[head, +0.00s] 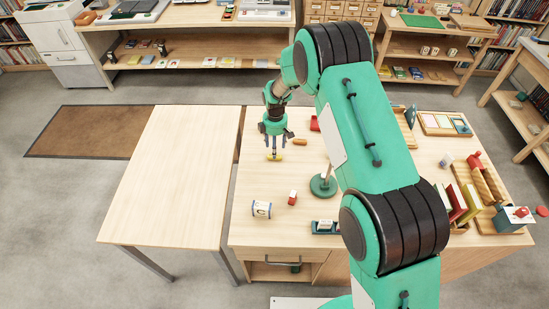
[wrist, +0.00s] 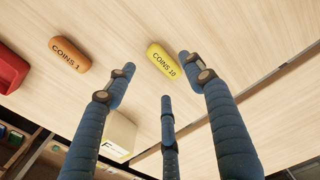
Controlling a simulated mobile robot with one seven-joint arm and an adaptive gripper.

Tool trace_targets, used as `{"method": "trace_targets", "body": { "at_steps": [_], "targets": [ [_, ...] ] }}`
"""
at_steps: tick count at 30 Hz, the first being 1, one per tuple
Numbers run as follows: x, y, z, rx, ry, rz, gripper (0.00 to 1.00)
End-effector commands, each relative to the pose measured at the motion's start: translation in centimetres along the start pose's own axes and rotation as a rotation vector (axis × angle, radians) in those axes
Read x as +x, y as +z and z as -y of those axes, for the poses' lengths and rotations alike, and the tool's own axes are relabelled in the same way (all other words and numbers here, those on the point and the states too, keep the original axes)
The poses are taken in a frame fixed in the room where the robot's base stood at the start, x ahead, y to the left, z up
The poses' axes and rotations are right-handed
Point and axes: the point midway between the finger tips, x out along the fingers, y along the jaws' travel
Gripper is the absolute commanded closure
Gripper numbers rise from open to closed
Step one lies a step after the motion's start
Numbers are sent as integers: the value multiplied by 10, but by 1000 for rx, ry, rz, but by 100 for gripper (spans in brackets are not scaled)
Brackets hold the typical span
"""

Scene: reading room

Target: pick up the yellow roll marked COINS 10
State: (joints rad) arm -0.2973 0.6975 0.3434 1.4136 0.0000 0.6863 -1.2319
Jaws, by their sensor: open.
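The yellow roll marked COINS 10 (wrist: 162,60) lies on the wooden desk, its label facing up in the wrist view. In the head view the yellow roll (head: 275,157) is small, near the desk's left edge and just under my gripper (head: 273,152). My gripper's three dark fingers (wrist: 160,76) are spread and empty. In the wrist view the roll lies just beyond the fingertips, between the left and right fingers. I cannot tell the exact gap to it.
An orange roll marked COINS 1 (wrist: 70,55) and a red object (wrist: 10,72) lie beside it. A cream box (wrist: 118,134) shows behind the fingers. A green-based stand (head: 322,186) is nearer the front. The left table (head: 170,180) is bare.

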Motion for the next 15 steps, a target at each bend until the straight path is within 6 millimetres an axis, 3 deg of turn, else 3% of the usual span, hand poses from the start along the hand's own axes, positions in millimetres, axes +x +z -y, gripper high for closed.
{"method": "trace_targets", "body": {
  "at_steps": [9,15],
  "targets": [
    [36,-2,2,0,-1,0,47],
    [42,-2,2,0,-1,0,47]
  ]
}}
